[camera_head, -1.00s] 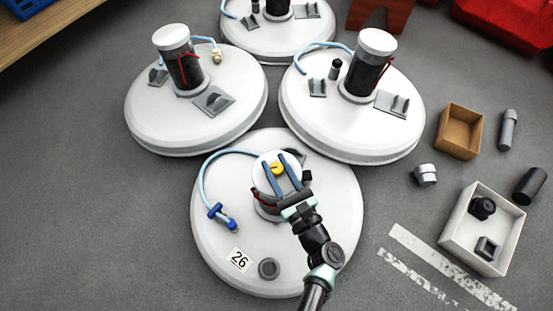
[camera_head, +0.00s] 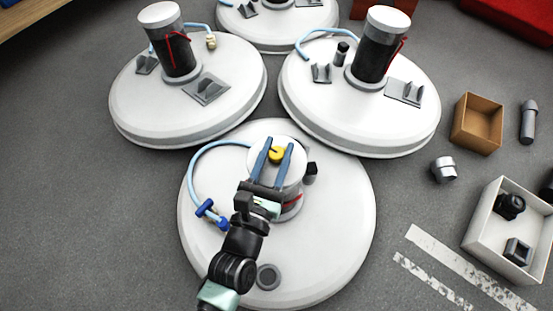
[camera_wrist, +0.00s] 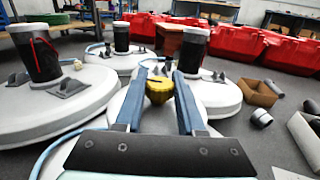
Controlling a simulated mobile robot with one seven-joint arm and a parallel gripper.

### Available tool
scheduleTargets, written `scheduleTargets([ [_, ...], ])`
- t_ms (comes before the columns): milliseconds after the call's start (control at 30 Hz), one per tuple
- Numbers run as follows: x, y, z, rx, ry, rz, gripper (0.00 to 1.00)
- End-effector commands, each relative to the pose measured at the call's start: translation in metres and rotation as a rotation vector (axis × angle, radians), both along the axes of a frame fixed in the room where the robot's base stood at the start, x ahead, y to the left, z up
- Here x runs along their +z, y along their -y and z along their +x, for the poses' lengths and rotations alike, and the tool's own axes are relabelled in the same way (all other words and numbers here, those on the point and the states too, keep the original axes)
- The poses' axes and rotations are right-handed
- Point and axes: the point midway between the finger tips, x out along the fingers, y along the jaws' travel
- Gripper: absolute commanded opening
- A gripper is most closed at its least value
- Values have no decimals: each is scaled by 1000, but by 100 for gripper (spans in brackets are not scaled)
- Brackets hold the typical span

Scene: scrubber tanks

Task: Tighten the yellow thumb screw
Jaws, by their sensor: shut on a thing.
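The yellow thumb screw (camera_head: 276,155) sits on the white cap (camera_head: 284,178) of the nearest tank (camera_head: 330,235). My gripper (camera_head: 278,147) reaches over the cap with its two blue fingers, one on each side of the screw. It is shut on the screw. In the wrist view the yellow knob (camera_wrist: 159,91), with a dark slot across its top, lies between the fingers (camera_wrist: 160,76). Its lower part is hidden. A light blue hose (camera_head: 198,168) with a dark blue fitting (camera_head: 212,213) lies on the tank's left side.
Similar white tanks with dark cylinders stand behind, left (camera_head: 185,95) and right (camera_head: 350,110). A brown box (camera_head: 477,124), a grey fitting (camera_head: 444,170) and a white box of parts (camera_head: 478,235) are on the floor at right. The floor at left is clear.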

Motion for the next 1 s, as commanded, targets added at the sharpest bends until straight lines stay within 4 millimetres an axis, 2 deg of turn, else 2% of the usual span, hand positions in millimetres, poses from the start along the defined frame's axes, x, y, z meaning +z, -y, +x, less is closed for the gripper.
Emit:
scheduleTargets([
  [1000, 5, 1, 1, -697, 2, 2, 0],
])
